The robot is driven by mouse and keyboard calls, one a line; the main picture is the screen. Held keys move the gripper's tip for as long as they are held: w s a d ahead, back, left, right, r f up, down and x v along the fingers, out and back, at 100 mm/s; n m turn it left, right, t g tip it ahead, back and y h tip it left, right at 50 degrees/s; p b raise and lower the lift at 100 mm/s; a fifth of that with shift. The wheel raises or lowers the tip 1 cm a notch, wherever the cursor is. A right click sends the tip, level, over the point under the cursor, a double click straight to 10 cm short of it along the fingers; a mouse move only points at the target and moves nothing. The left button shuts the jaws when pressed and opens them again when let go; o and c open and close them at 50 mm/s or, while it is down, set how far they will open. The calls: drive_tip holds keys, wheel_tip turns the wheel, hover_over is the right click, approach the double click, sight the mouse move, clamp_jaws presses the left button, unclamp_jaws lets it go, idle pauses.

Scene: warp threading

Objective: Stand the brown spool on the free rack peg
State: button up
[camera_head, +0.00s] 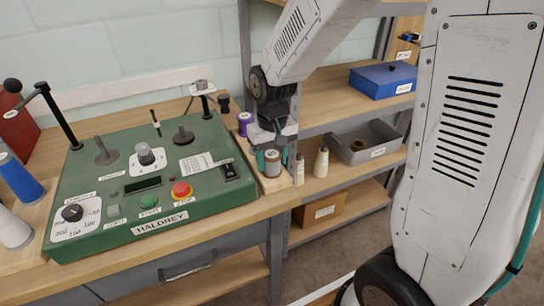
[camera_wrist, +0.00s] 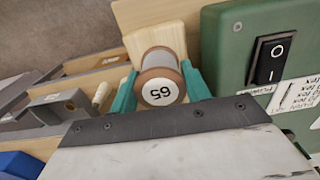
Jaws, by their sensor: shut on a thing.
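The brown spool (camera_head: 273,162) is upright between the teal fingers of my gripper (camera_head: 272,160), at the front end of the pale wooden rack (camera_head: 277,185). In the wrist view, the spool (camera_wrist: 160,60) shows brown rims and a white end label with "65", and a teal finger presses on each side. My gripper (camera_wrist: 160,90) is shut on it. The spool's lower end is over or on the rack; I cannot tell whether it touches. The peg under it is hidden. A purple spool (camera_head: 245,121) stands farther back, partly behind my wrist.
The green HALDREY machine (camera_head: 150,190) with knobs and upright posts is close on the left. A blue box (camera_head: 382,80) is on the shelf above.

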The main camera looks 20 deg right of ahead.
drive_tip(key=o, duration=0.9)
wheel_tip(320, 180, up, 8)
drive_tip(key=shift+f, duration=0.1)
drive_tip(key=s+d+r, duration=0.1)
drive_tip(key=s+r, duration=0.3)
drive_tip(key=s, duration=0.7)
drive_tip(key=s+d+r+t, duration=0.1)
drive_tip(key=s+r, duration=0.3)
drive_tip(key=s, duration=0.7)
drive_tip(key=shift+d, duration=0.55)
